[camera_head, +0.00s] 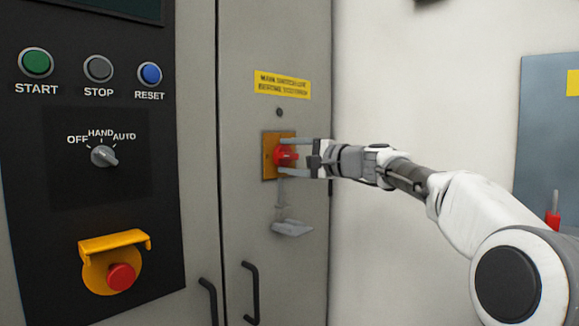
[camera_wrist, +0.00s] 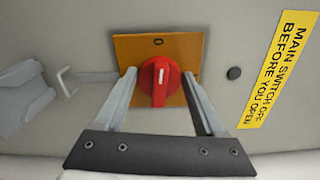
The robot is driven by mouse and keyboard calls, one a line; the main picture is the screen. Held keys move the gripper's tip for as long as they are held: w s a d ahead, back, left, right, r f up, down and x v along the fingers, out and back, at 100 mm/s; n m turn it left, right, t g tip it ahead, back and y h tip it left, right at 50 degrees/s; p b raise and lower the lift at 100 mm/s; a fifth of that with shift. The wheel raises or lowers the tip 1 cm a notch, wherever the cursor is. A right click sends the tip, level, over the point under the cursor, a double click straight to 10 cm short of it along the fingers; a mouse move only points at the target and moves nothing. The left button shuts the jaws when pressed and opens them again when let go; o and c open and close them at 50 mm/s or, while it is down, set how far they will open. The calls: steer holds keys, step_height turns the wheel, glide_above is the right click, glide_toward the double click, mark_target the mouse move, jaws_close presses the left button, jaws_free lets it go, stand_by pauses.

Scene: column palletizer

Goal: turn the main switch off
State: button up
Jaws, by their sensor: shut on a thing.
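The main switch is a red rotary knob (camera_head: 285,156) on a yellow-orange plate (camera_head: 268,167), mounted on the grey cabinet door under a yellow label (camera_head: 282,84). My gripper (camera_head: 285,156) reaches it from the right, one finger above and one below the knob. In the wrist view my gripper (camera_wrist: 160,88) has its fingers on both sides of the red knob (camera_wrist: 159,82), shut on it. The knob's pale mark points along the picture's vertical, toward the "0" on the plate (camera_wrist: 190,46). Other position marks are hidden or too small to read.
Left is a black panel with START (camera_head: 36,63), STOP (camera_head: 98,69) and RESET (camera_head: 150,74) buttons, a selector (camera_head: 104,156) and a red emergency button (camera_head: 121,276). A grey hasp (camera_head: 291,228) hangs below the switch. Door handles (camera_head: 250,292) stand lower. A blue-grey panel (camera_head: 545,140) is right.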

steer(key=shift+f+n+b, duration=0.1)
steer(key=shift+n+b, duration=0.25)
steer(key=shift+n, duration=0.15)
steer(key=o, duration=1.3)
steer(key=shift+o, duration=0.2)
steer(key=b+v, duration=0.1)
steer(key=v, duration=1.6)
steer(key=shift+d, duration=0.2)
steer(key=shift+s, duration=0.15)
